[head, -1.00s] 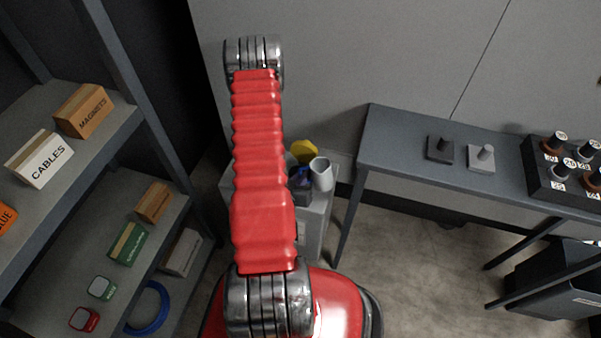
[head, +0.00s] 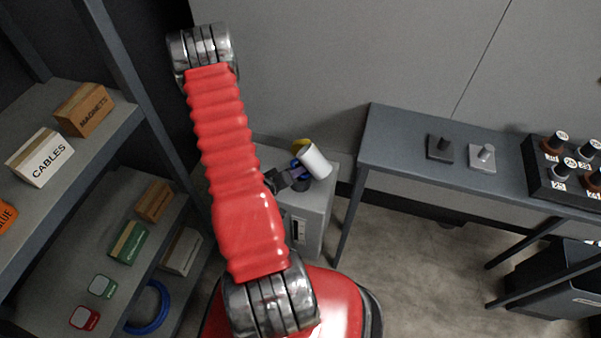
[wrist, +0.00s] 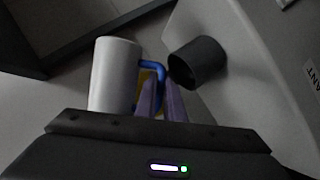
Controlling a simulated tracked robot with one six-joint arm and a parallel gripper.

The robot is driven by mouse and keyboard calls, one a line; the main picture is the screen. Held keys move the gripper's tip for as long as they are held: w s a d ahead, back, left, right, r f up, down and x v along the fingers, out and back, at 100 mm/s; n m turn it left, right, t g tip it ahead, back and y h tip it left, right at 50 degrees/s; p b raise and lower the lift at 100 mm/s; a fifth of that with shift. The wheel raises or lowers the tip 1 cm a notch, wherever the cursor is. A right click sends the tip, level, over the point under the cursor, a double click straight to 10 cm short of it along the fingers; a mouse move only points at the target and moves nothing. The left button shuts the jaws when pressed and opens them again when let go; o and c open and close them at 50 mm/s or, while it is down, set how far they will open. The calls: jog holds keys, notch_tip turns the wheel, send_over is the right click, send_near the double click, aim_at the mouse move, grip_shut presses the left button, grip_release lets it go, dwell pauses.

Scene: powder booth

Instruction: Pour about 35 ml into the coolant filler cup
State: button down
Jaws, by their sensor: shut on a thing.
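A white mug (head: 315,162) with a blue handle is held tilted above the grey cabinet in the head view. It also shows in the wrist view (wrist: 114,75). My gripper (wrist: 162,98) has purple fingers shut on the blue handle (wrist: 153,66). A dark round cup (wrist: 198,62), which looks like the coolant filler cup, stands on the cabinet, beside the mug and apart from it in the wrist picture. In the head view the mug and gripper cover most of that spot.
The grey cabinet (head: 312,222) stands against the wall. A shelf rack with boxes is on the left. A grey table (head: 400,165) with small fittings and a black rack (head: 560,185) is on the right.

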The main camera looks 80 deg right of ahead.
aim_at(314, 176)
jog(key=shift+s+a+r+n+g, duration=0.25)
jog(key=shift+s+n+g, duration=0.25)
jog(key=shift+n+g, duration=0.25)
jog(key=shift+r, duration=0.1)
jog(key=shift+s+a+r+n+g+p, duration=0.15)
jog(key=shift+s+r+n+g+p, duration=0.3)
jog(key=shift+n+g+p, duration=0.35)
jog(key=shift+s+a, duration=0.5)
jog(key=shift+s, duration=0.2)
dwell(0.4)
jog(key=shift+s+r+n+p, duration=0.1)
jog(key=shift+s+n+p, duration=0.15)
jog(key=shift+s+p, duration=0.25)
dwell(0.3)
jog(key=shift+s+a, duration=0.15)
jog(key=shift+s, duration=0.15)
jog(key=shift+w+d+f+m+t, duration=0.25)
jog(key=shift+w+f+m+t, duration=0.4)
jog(key=shift+w+m+t, duration=0.35)
jog(key=shift+s, duration=0.1)
